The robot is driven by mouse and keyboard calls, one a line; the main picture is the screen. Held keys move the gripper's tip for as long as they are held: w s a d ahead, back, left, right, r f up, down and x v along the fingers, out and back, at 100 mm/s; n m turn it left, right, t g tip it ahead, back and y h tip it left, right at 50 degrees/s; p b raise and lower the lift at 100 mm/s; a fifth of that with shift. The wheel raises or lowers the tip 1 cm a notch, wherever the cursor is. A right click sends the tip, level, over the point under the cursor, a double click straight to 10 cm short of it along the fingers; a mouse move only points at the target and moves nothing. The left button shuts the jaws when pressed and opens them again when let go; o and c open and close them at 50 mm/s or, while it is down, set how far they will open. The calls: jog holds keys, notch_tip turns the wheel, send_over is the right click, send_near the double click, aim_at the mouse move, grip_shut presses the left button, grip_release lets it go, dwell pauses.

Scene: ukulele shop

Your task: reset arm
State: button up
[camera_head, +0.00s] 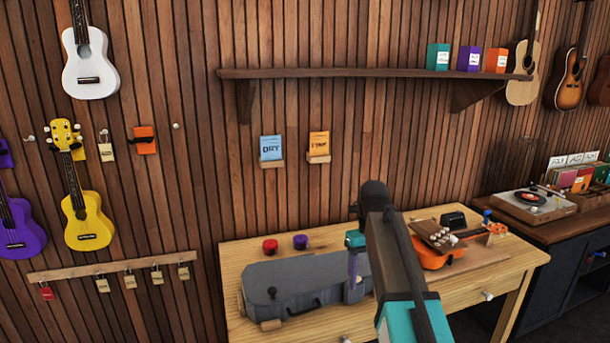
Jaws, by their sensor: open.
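My arm (400,262) rises from the bottom of the view over the wooden workbench, and its dark upper end stands in front of the plank wall. My gripper (354,270) hangs down from the teal wrist part, just left of the arm link. It is open, and I see nothing held in it. It is in front of or above the right end of a grey instrument case (295,284). I cannot tell the gap between them. My arm hides part of the bench and the case's right end.
An orange ukulele (438,258) lies on the workbench (340,326) right of my arm. A red (270,246) and a purple (300,242) round item stand behind the case. A shelf (370,73) juts out above. A turntable (530,197) stands at right. Ukuleles hang at left.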

jog(key=s+f+n+g, duration=0.15)
jog(key=s+f, duration=0.35)
jog(key=f, duration=0.6)
jog(key=s+f+g, duration=0.2)
jog(key=s+f, duration=0.4)
jog(key=f, duration=0.5)
jog(key=s+f+n+g, duration=0.15)
jog(key=s+f, duration=0.35)
jog(key=f, duration=0.6)
jog(key=s+f+n, duration=1)
jog(key=s+n, duration=0.3)
jog(key=n, duration=0.1)
jog(key=s+f+n, duration=1)
jog(key=s+n, duration=0.3)
jog(key=n, duration=0.2)
jog(key=shift+s+f+n+b, duration=0.25)
jog(key=shift+f+n+b, duration=0.05)
jog(key=shift+f+b, duration=0.05)
